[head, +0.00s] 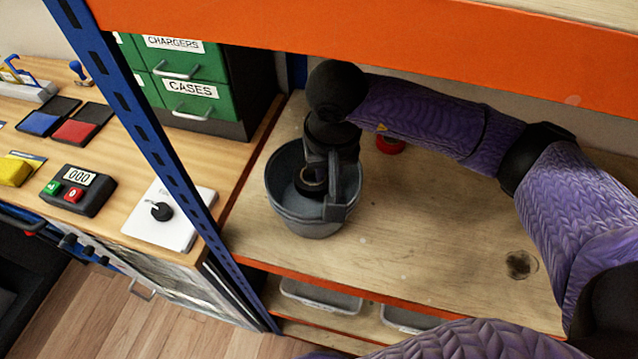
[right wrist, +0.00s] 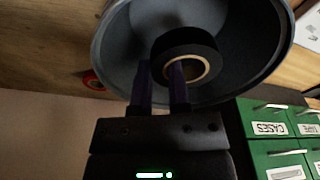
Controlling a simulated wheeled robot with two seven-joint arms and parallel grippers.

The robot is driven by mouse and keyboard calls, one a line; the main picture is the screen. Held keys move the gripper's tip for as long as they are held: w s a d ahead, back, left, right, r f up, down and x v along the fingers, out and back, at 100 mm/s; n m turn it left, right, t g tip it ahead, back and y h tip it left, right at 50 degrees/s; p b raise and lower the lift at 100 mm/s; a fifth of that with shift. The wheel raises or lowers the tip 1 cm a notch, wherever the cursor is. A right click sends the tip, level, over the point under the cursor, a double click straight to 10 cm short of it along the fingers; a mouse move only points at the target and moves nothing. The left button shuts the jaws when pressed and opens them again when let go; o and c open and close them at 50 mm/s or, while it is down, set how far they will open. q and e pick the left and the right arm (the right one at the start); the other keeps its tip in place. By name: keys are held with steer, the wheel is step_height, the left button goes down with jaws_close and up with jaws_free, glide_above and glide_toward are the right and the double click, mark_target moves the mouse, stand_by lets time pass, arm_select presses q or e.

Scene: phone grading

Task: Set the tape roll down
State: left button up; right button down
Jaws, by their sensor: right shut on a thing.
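The tape roll (head: 310,183) is black with a pale inner core. My right gripper (head: 326,178) is shut on it, over the mouth of a grey bucket (head: 313,229) on the wooden shelf. The right wrist view also shows the tape roll (right wrist: 185,42) at the fingertips, with one finger at its core and the other outside the ring. The bucket's grey wall (right wrist: 112,50) lies behind it. I cannot tell whether the roll touches the bucket floor. My left gripper is not in view.
A red round thing (head: 390,144) stands on the shelf behind the bucket, partly hidden by my right arm. The shelf board (head: 430,235) is mostly clear to the right. A blue post (head: 150,130) and orange beam (head: 400,45) frame the shelf. Green drawers (head: 190,90) stand to the left.

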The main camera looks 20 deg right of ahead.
mark_target(328, 191)
step_height(328, 191, down, 5)
steer(key=shift+f, duration=0.1)
steer(key=shift+f+b, duration=0.15)
steer(key=shift+b, duration=0.2)
steer(key=c, duration=0.6)
jaws_free()
steer(key=r, duration=0.4)
steer(key=s+r+p, duration=0.1)
steer(key=r, duration=0.7)
steer(key=shift+s+a, duration=0.15)
steer(key=shift+s, duration=0.2)
steer(key=shift+r, duration=0.1)
